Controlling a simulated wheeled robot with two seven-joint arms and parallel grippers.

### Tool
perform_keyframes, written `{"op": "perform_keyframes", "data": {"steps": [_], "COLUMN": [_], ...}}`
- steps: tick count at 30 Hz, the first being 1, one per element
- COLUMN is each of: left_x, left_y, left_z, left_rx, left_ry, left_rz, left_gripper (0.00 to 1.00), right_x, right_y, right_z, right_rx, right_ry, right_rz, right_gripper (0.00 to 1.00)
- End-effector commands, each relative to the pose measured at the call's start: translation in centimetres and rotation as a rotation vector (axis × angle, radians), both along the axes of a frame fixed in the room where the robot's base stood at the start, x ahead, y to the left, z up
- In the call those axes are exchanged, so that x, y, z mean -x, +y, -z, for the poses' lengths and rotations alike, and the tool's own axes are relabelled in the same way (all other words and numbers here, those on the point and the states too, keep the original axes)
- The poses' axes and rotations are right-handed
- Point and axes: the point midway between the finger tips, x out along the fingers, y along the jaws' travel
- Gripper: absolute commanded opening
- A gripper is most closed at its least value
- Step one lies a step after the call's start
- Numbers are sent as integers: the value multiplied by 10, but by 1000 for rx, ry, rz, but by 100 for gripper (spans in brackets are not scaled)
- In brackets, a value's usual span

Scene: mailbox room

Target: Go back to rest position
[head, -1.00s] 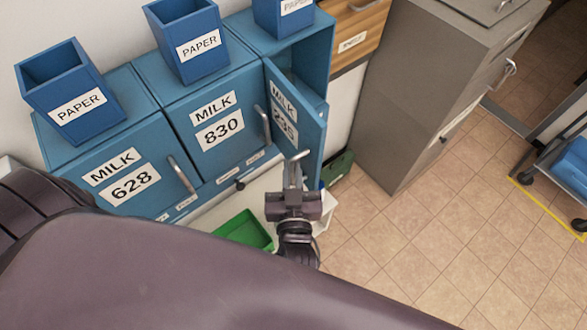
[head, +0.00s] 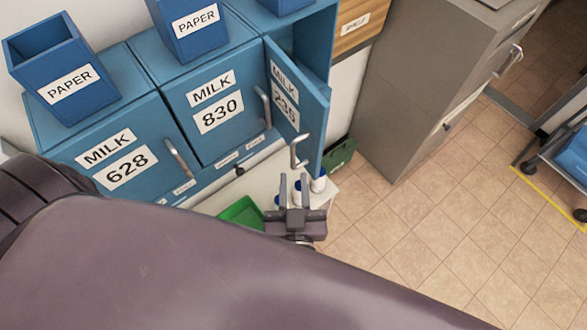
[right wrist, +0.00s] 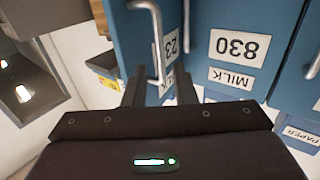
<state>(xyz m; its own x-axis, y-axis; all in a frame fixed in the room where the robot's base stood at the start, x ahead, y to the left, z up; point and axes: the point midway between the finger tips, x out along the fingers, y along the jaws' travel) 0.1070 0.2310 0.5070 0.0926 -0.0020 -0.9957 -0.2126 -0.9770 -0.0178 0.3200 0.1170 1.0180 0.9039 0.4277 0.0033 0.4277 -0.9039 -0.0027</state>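My right gripper (head: 294,180) is in the lower middle of the head view, open and empty, just below the handle (head: 299,151) of the milk 235 door (head: 300,105). That door stands swung open from its blue box. In the right wrist view, the two fingers of the right gripper (right wrist: 160,78) are spread apart. The door handle (right wrist: 157,40) shows beyond and between them, and I see no grip on it. A large dark arm link of mine fills the bottom of the head view. My left gripper is not in view.
Closed milk boxes 628 (head: 125,160) and 830 (head: 215,105) stand left of the open door, with paper bins (head: 60,75) on top. A green tray (head: 241,212) and white bottles (head: 319,183) are near the gripper.

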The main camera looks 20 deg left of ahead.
Motion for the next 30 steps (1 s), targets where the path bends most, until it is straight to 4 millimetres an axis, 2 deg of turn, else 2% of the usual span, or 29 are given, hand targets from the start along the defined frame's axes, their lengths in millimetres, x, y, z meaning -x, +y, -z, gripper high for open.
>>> {"op": "perform_keyframes", "data": {"steps": [18, 21, 23, 26, 29, 30], "left_x": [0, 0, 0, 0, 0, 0], "left_y": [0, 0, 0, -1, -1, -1], "left_z": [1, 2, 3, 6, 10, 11], "left_rx": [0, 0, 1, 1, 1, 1], "left_ry": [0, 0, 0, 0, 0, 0], "left_rz": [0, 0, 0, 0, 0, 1], "left_gripper": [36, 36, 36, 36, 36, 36], "right_x": [4, 4, 4, 3, 4, 6], "right_y": [-2, -2, -3, -8, -24, -34], "right_z": [0, 8, 25, 76, 148, 178], "right_rx": [0, 11, 34, 99, 186, 221], "right_ry": [0, 10, 29, 95, 198, 246], "right_rz": [0, -5, -14, -37, -60, -68], "right_gripper": [25, 25, 25, 25, 25, 25]}}
